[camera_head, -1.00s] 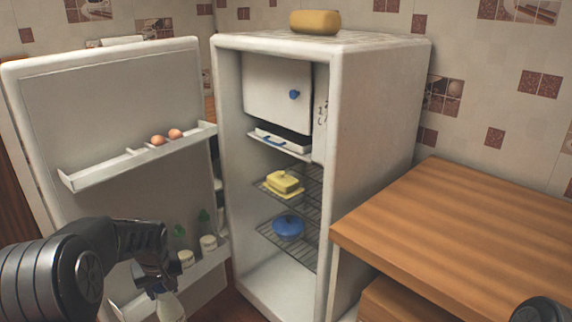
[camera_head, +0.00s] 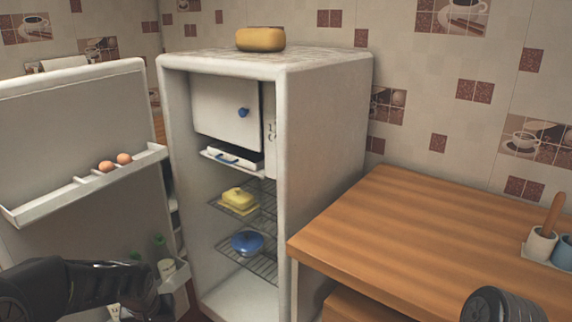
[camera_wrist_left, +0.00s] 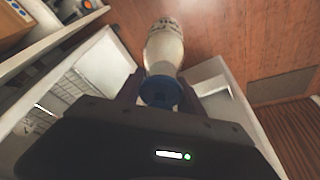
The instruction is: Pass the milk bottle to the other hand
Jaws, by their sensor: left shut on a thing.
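The milk bottle (camera_wrist_left: 165,50) shows in the left wrist view as a pale bottle with a blue cap. My left gripper (camera_wrist_left: 160,88) is shut on it near the cap, and the bottle hangs over the brown floor. In the head view my left arm comes in at the lower left, in front of the open fridge door, and its fingers and the bottle are mostly hidden or out of frame. My right arm shows only as a dark rounded part at the bottom right of the head view; its gripper is not in view.
The open fridge (camera_head: 325,130) holds a yellow butter dish (camera_head: 238,200) and a blue lidded pot (camera_head: 247,242). Its door (camera_head: 70,120) carries eggs and jars on shelves. A wooden counter (camera_head: 420,225) stands at right, mostly clear, with cups (camera_head: 541,245) at its far right.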

